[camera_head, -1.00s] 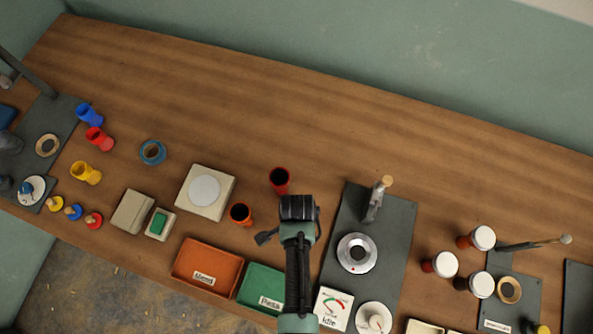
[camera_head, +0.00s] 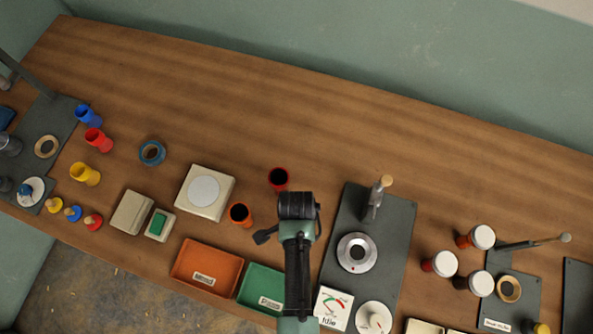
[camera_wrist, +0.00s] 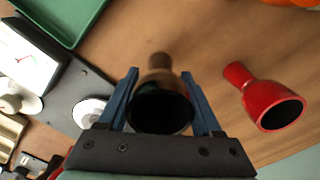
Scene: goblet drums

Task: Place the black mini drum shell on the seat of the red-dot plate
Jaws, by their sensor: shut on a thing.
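My gripper (camera_wrist: 163,100) is shut on the black mini drum shell (camera_wrist: 160,110), whose dark open mouth faces the wrist camera between the two blue fingers. In the head view my gripper (camera_head: 298,215) is seen from above and hides the shell. I cannot tell how far the shell is from the table. The dark grey plate (camera_head: 395,225) lies to the right of my gripper. Its seat, a silver ring (camera_head: 357,253) with a dark centre and a small red dot, is empty. The seat also shows partly in the wrist view (camera_wrist: 90,112), left of the fingers.
A red shell (camera_head: 279,178) and an orange shell (camera_head: 240,213) stand close to my gripper. A lever post (camera_head: 376,200) rises at the plate's far end; a meter box (camera_head: 333,308) and knob (camera_head: 374,318) are at its near end. Green (camera_head: 262,285) and orange trays (camera_head: 207,266) lie left.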

